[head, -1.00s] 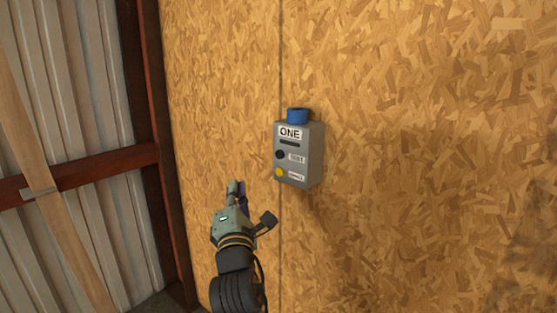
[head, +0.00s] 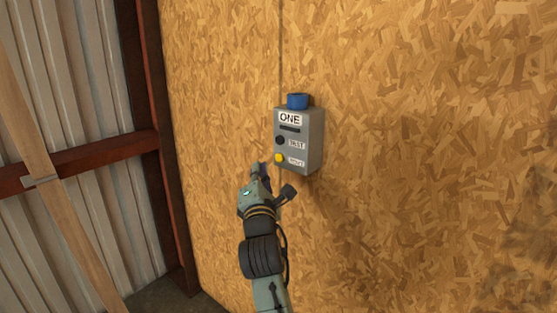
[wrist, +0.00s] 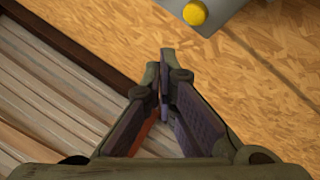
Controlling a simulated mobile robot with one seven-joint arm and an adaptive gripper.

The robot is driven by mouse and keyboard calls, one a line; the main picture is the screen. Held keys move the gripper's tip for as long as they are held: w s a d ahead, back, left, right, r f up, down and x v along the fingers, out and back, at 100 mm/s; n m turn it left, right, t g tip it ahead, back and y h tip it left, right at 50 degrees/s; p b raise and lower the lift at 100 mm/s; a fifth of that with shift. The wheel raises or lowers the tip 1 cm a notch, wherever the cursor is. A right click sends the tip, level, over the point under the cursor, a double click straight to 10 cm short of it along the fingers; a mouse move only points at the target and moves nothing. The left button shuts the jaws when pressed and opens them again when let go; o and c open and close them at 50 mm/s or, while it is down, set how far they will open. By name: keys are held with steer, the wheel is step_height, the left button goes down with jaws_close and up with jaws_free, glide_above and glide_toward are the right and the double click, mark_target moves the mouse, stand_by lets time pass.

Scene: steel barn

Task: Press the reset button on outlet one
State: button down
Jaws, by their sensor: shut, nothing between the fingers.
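The grey outlet box labelled ONE (head: 314,141) is fixed to the chipboard wall, with a blue cap (head: 297,101) on top. A black button (head: 280,140) sits beside a label that seems to read TEST. Below it a yellow button (head: 278,158) sits beside a label that seems to read RESET. My gripper (head: 261,165) is shut and empty, just left of and slightly below the yellow button. In the wrist view the yellow button (wrist: 195,13) is at the top edge, up and right of my shut fingertips (wrist: 166,52), with a visible gap between them.
The chipboard wall (head: 420,150) is clear to the right of the box. At the left are corrugated metal cladding (head: 95,95), a rusty red steel post (head: 160,150) and crossbar (head: 90,162), and a leaning wooden plank (head: 45,205).

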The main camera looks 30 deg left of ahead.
steer(key=shift+w+d, duration=0.1)
steer(key=shift+w, duration=1.55)
steer(key=shift+w, duration=0.2)
steer(key=shift+w, duration=0.25)
steer(key=shift+w+d, duration=0.1)
steer(key=shift+w, duration=0.3)
stand_by(0.7)
steer(key=shift+s, duration=0.85)
steer(key=shift+s+a, duration=0.15)
steer(key=shift+s, duration=1.1)
steer(key=shift+s+a, duration=0.1)
steer(key=shift+s, duration=1.15)
